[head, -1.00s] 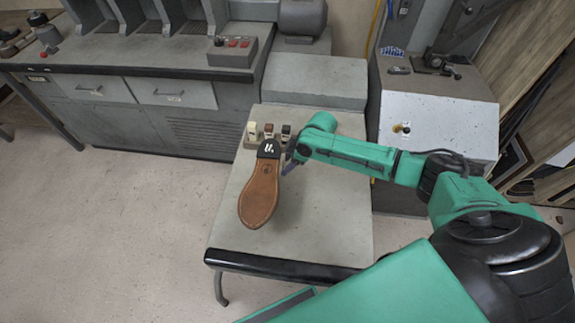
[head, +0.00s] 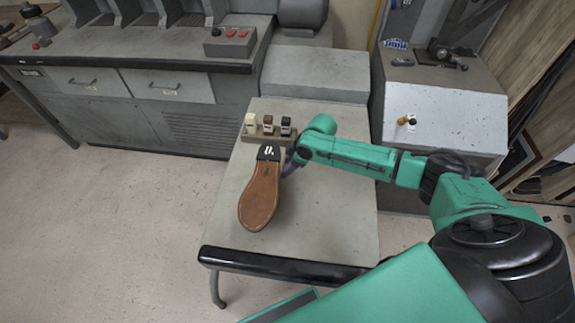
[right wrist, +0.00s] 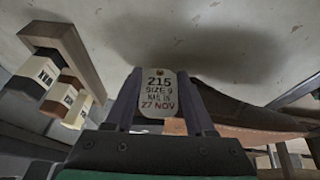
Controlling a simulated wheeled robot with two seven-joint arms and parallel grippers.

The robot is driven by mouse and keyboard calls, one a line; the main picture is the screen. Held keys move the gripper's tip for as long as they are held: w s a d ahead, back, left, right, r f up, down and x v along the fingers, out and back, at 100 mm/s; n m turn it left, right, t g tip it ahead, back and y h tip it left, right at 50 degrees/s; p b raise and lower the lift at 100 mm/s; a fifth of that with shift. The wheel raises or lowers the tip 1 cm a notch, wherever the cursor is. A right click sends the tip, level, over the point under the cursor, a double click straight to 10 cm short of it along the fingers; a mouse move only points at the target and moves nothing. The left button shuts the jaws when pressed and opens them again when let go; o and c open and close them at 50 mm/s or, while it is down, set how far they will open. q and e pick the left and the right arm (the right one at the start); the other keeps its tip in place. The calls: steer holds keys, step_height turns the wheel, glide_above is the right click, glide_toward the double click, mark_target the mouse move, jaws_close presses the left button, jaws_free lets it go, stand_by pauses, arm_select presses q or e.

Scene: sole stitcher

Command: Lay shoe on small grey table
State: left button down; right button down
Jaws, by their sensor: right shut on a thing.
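The shoe (head: 258,195) shows its brown sole and black heel to the head camera, heel toward the back and toe toward the front. It is over the small grey table (head: 335,215); I cannot tell whether it touches the top. My right gripper (head: 288,168) is at the heel end, its fingers mostly hidden there. In the right wrist view the gripper (right wrist: 158,76) is shut on the shoe, with a pale printed tag (right wrist: 159,95) between its fingers. Part of the shoe (right wrist: 245,98) shows at right, with a shadow on the surface beyond. My left gripper is not in view.
A small rack with three bottles (head: 268,126) stands on the table just behind the heel. A grey machine bench (head: 150,60) is at the back left, and a grey cabinet (head: 440,120) at the right. The table's front and right parts are bare.

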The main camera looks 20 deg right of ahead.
steer(key=shift+f+b, duration=0.5)
steer(key=shift+f, duration=0.25)
steer(key=shift+c, duration=0.9)
jaws_free()
steer(key=p+v, duration=0.1)
steer(key=v, duration=1.3)
steer(key=shift+r+p, duration=0.35)
